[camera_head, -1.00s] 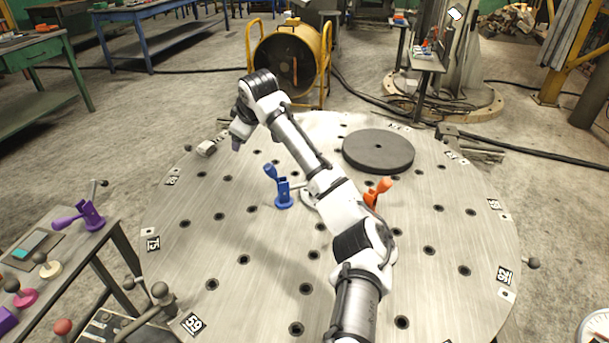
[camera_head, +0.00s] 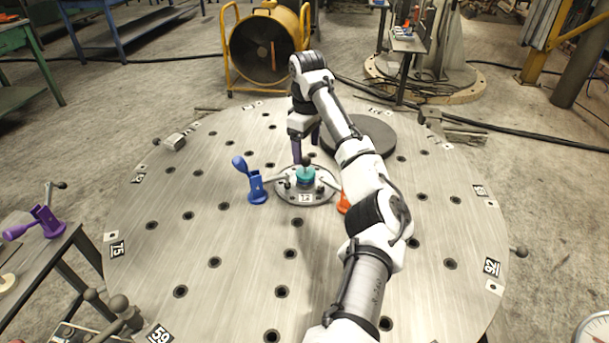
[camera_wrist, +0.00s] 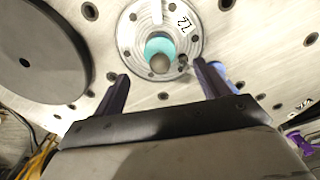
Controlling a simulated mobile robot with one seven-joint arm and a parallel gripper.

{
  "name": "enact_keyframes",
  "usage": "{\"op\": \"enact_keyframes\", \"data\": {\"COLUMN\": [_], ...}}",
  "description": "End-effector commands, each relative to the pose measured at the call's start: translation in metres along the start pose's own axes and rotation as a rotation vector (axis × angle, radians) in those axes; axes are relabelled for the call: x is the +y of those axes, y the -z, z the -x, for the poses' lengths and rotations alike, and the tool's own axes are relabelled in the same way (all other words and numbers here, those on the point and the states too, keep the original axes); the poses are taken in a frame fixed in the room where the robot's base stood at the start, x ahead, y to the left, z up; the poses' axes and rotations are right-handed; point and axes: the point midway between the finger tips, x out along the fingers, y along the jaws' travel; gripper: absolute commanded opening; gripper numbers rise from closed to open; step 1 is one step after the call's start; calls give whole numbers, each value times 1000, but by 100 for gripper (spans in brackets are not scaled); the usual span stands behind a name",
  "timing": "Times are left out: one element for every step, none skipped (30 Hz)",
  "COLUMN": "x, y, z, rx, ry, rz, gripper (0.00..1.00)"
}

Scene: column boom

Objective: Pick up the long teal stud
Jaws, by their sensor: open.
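A teal stud (camera_head: 306,178) with a dark round knob on top stands in the middle of a round metal flange plate (camera_head: 291,196) on the big round table. In the wrist view the teal stud (camera_wrist: 153,44) is near the top centre, seen from above, partly covered by its knob. I cannot tell its length. My gripper (camera_head: 306,148) points down, above and just behind the stud in the head view. In the wrist view my gripper (camera_wrist: 163,74) is open and empty, its two dark fingers apart on either side below the stud.
A blue clamp (camera_head: 257,190) stands left of the flange plate. An orange clamp (camera_head: 343,204) stands at its right, partly hidden by my arm. A dark disc (camera_head: 376,137) lies behind on the right. The table's front and left are mostly clear.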

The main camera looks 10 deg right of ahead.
Motion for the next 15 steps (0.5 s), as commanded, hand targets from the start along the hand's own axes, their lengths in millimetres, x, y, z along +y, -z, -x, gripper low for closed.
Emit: {"op": "enact_keyframes", "data": {"x": [1,1,0,0,0,0,0,0,0,0,0,0,0,0,1], "y": [-1,-1,-1,-1,0,0,0,0,0,1,1,1,2,2,2], "z": [-6,-10,-14,-16,-18,-19,-21,-23,-27,-30,-34,-41,-46,-50,-57], "rx": [-1,-2,-1,-1,0,0,-1,-1,-2,-2,-2,-2,-2,-2,-2], "ry": [-1,-1,-1,-2,-2,-2,-2,-2,-2,-2,-2,-1,0,0,-1], "rz": [-1,-1,-1,0,0,0,0,0,0,0,-1,-1,-1,-2,-2], "gripper": [75,75,75,75,75,75,75,75,75,75,75,75,75,75,75]}}
